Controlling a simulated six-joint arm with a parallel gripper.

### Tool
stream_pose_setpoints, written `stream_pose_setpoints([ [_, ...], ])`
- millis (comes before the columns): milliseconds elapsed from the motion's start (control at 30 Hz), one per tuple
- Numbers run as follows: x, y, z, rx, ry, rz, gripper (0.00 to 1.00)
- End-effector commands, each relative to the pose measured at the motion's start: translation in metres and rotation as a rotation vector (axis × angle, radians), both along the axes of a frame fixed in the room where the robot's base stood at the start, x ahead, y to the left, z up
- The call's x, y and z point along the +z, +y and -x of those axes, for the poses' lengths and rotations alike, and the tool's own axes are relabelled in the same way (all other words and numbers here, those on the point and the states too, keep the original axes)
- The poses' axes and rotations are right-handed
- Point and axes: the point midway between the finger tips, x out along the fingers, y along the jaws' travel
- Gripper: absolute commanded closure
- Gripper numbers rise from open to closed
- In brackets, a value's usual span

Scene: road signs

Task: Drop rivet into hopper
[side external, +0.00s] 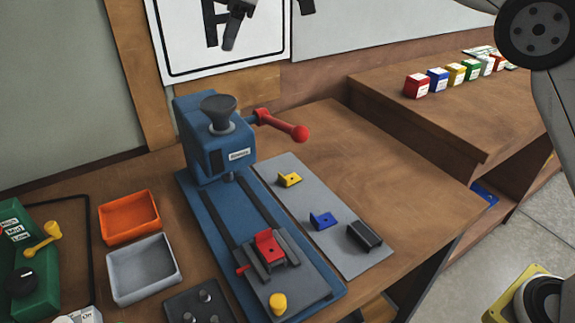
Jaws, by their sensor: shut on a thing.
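My gripper (233,38) is at the top of the side external view, partly cut off by the frame edge. It is above the hopper (218,106), with a clear gap between them. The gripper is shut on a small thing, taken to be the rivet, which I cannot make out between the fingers. The hopper is a dark, round, funnel-shaped cup on top of the blue press (212,150). Its inside cannot be seen clearly.
The red-knobbed lever (285,127) sticks out right of the press head. A red bracket (268,245) sits in the press fixture. A grey plate (335,240) holds yellow and blue brackets. An orange tray (128,216) and grey tray (143,268) stand left.

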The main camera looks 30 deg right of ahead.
Motion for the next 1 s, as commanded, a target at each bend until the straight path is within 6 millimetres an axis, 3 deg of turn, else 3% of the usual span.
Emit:
stream_pose_setpoints([
  [600, -0.010, 0.022, -0.024, 0.003, -0.026, -0.025, 1.00],
  [1000, -0.027, 0.022, -0.024, 0.002, -0.030, -0.030, 1.00],
])
